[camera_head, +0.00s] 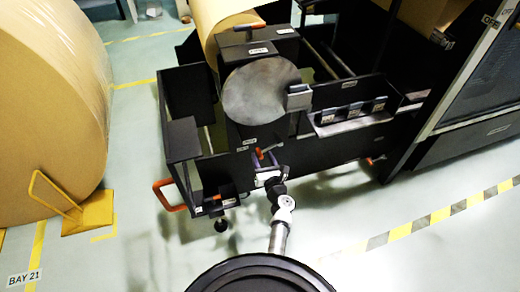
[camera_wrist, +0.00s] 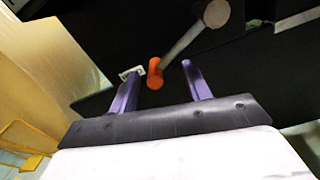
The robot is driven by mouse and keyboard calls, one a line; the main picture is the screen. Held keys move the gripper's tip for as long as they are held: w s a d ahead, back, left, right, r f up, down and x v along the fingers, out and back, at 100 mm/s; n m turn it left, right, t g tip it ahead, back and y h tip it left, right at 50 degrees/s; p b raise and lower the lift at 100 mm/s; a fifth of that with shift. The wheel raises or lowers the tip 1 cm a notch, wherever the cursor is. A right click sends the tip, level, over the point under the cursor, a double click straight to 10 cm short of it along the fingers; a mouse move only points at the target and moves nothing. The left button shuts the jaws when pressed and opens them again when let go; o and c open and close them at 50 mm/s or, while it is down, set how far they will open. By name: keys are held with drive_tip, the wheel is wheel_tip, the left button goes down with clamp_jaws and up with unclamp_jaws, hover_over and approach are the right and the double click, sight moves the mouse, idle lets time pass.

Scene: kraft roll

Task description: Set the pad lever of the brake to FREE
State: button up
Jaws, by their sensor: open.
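A lever with an orange grip (camera_wrist: 155,73) and a grey metal shaft shows in the wrist view, its shaft rising right to a round pivot on a black panel. It also shows small in the head view (camera_head: 268,150), on the front of the dark machine. My gripper (camera_wrist: 160,71) is open, with its two purple fingers apart and the orange grip between them in the picture; I cannot tell whether either finger touches it. In the head view my gripper (camera_head: 266,161) is close to the machine's front. The lettering near the lever is too small to read.
The dark machine (camera_head: 320,165) carries a round grey disc (camera_head: 260,88) and an orange loop handle (camera_head: 169,194). A large kraft roll (camera_head: 50,100) and yellow chock (camera_head: 88,214) stand left. Floor at front right is clear.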

drive_tip(key=shift+w+a, duration=0.15)
drive_tip(key=shift+w, duration=0.3)
drive_tip(key=shift+c, duration=0.5)
drive_tip(key=shift+r, duration=0.1)
clamp_jaws()
